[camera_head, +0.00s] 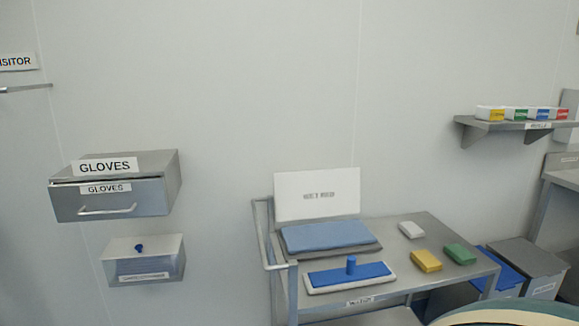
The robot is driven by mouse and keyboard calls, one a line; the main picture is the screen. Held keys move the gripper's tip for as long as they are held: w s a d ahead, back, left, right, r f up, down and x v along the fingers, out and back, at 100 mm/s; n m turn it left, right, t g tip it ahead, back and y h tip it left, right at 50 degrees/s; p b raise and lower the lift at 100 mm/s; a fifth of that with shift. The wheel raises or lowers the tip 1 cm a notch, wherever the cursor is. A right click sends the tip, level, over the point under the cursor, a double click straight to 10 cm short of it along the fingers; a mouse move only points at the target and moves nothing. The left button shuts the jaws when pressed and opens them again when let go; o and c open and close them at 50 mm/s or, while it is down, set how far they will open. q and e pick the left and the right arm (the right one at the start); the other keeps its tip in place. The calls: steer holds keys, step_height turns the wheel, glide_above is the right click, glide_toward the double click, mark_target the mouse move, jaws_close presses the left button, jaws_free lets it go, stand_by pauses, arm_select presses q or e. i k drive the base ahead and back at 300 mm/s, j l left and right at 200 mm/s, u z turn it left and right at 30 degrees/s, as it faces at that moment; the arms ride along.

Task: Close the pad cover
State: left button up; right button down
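The pad cover (317,210) appears to be the white panel standing upright at the back left of a grey cart (410,290). It has small dark lettering too blurred to read. In front of its lower edge lies a flat blue pad (326,236) on a grey base (340,254). The cover stands open, clear of the pad's top. Neither of my grippers shows in this view.
A blue-and-white flat pad holder (335,276) with a blue knob lies in front. White (411,230), yellow (426,261) and green (459,254) blocks sit to the right. A cart handle (264,240) rises at the left. A gloves box (115,190) hangs on the wall.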

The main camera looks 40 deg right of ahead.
mark_target(324, 193)
steer(key=l+u, duration=0.25)
steer(key=l, duration=0.25)
steer(key=k+l+u, duration=0.25)
steer(key=l, duration=0.6)
steer(key=k+l+u, duration=0.1)
steer(key=l, duration=0.25)
steer(key=k+l, duration=0.1)
steer(key=l, duration=0.25)
steer(key=u, duration=0.05)
